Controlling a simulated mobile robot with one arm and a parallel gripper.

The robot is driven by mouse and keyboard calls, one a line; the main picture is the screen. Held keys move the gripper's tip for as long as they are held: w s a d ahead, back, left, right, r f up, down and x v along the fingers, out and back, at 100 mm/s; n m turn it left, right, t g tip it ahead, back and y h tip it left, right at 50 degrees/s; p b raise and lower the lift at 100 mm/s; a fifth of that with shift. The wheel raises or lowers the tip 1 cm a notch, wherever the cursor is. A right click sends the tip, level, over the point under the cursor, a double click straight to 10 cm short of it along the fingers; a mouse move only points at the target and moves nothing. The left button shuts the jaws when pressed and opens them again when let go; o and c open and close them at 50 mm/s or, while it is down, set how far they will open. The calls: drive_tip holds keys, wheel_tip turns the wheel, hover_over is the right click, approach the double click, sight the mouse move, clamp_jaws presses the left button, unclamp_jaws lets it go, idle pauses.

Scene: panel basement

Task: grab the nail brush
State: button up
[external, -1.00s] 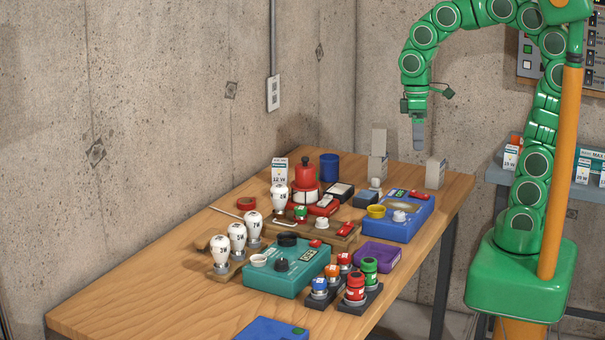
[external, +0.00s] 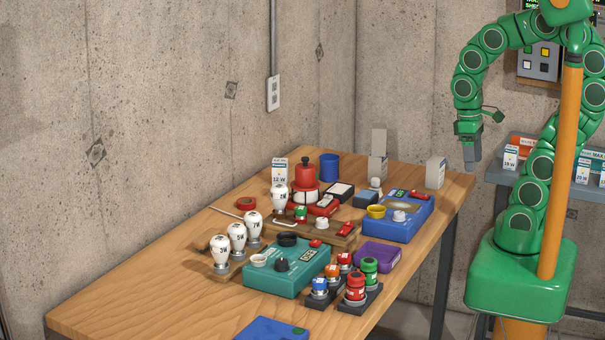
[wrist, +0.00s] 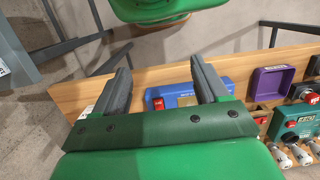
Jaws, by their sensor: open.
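I cannot make out a nail brush for certain in either view. A small blue-grey block (external: 366,199) and a dark box with a white top (external: 340,191) lie among the items on the wooden table (external: 150,295), too small to identify. My gripper (external: 471,158) hangs in the air just past the table's right edge, pointing down. In the wrist view my gripper (wrist: 161,68) has its two fingers wide apart with nothing between them. The blue case (wrist: 178,95) shows below and beyond the gap, partly hidden by a finger.
White lamps (external: 237,240), a teal box (external: 275,276), a purple tray (external: 377,255), red and green knobs (external: 356,287) and a blue cup (external: 329,167) crowd the table. White cartons (external: 435,173) stand at its back right. A grey shelf (external: 497,175) is at right. The table's front left is clear.

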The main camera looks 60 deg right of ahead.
drive_tip(key=shift+r, duration=0.1)
drive_tip(key=shift+c, duration=0.4)
wheel_tip(320, 180, up, 5)
drive_tip(key=w+a+r+m+y, duration=0.25)
drive_tip(key=w+a, duration=0.55)
drive_tip(key=w, duration=0.4)
drive_tip(key=w+a+r+m+y, duration=0.2)
drive_tip(key=w+a+m+y, duration=0.15)
drive_tip(key=w+a, duration=0.75)
drive_tip(key=m+t+y, duration=0.1)
drive_tip(key=m+y, duration=0.7)
drive_tip(key=m, duration=0.4)
hover_over(209, 234)
drive_tip(key=d, duration=0.5)
wheel_tip(209, 234, down, 5)
drive_tip(key=shift+h, duration=0.3)
drive_tip(key=f, duration=2)
drive_tip(key=shift+w+d+f, duration=0.1)
drive_tip(key=shift+w+d, duration=0.05)
drive_tip(key=shift+w, duration=0.1)
drive_tip(key=shift+f+x, duration=0.2)
drive_tip(key=shift+x, duration=3.75)
drive_tip(key=shift+d, duration=0.1)
drive_tip(key=c, duration=1.1)
